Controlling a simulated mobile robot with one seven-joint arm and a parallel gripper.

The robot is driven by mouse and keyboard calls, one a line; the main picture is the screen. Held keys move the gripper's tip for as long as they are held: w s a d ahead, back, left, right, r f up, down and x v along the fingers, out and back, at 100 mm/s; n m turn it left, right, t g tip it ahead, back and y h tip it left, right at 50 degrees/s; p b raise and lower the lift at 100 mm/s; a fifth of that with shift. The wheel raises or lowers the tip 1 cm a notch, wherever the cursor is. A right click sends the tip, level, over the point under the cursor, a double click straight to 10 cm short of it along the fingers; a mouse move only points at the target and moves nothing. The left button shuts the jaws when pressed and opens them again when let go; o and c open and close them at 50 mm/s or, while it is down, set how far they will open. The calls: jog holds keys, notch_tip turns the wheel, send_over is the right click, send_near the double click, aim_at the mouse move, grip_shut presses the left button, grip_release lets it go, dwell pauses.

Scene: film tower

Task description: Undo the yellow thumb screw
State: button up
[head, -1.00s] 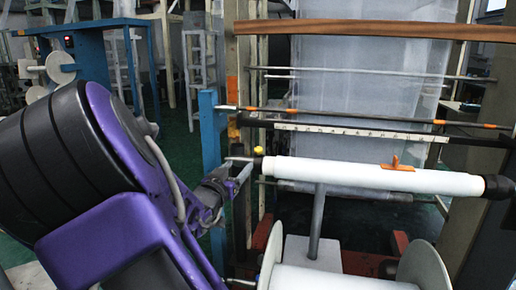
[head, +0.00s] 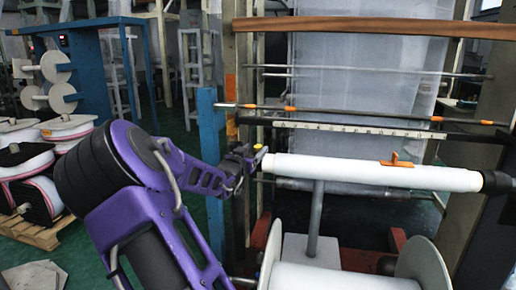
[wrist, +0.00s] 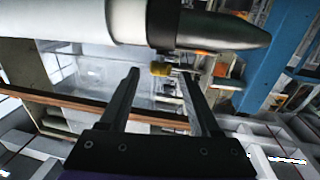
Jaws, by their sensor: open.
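The yellow thumb screw (wrist: 160,68) shows small in the wrist view, beside the black tapered chuck (wrist: 210,28) at the end of the white roll (wrist: 70,18). My gripper (wrist: 160,74) is open. In that view the screw lies between its two fingertips; I cannot tell whether it is truly between them or beyond, and no contact shows. In the head view my gripper (head: 256,157) is at the left end of the white roll (head: 370,172) and covers most of the chuck there. Only a speck of yellow shows by it.
A blue post (head: 211,150) stands just left of my gripper. A dark bar with a white scale (head: 350,129) runs behind the roll. A lower white reel (head: 345,276) lies in front.

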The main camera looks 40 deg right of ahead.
aim_at(257, 148)
jog(key=shift+x, duration=1.7)
grip_shut()
